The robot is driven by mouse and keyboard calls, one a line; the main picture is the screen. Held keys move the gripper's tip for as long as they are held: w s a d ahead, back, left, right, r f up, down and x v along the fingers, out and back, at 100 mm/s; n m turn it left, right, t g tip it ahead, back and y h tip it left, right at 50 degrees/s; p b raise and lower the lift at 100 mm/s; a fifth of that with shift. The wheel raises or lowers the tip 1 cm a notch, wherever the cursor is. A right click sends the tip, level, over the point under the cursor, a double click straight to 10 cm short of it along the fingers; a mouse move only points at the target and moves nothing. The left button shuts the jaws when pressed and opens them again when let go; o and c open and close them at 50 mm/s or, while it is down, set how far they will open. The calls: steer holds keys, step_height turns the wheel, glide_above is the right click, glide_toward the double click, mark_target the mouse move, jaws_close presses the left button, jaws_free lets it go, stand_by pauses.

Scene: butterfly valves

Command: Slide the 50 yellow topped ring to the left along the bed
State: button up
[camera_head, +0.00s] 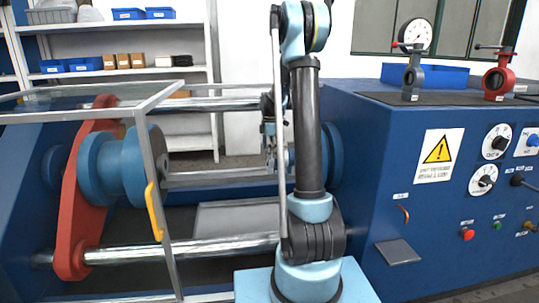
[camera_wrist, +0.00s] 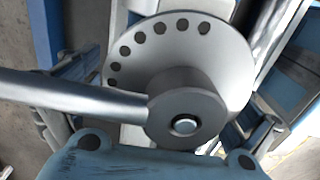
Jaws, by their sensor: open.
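I cannot make out a yellow-topped ring or a 50 mark in either view. My gripper (camera_head: 269,135) hangs between the bars of the bed, partly behind my arm, left of the blue right-hand flange (camera_head: 332,155). I cannot tell whether the fingers touch anything. The bed (camera_head: 220,218) lies between the two ends.
A red arm plate (camera_head: 80,190) and blue flange (camera_head: 105,168) stand at left. A glass guard with a yellow handle (camera_head: 153,212) is in front. Polished bars (camera_head: 190,247) cross the bed. A grey valve (camera_head: 412,75) and a red valve (camera_head: 497,80) stand on the cabinet.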

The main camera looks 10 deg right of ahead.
steer(key=c, duration=1.6)
steer(key=shift+o, duration=0.2)
steer(key=shift+a, duration=0.35)
steer(key=shift+a, duration=1.1)
steer(key=shift+a, duration=0.35)
steer(key=shift+a, duration=0.35)
steer(key=shift+a, duration=0.8)
steer(key=shift+a, duration=0.35)
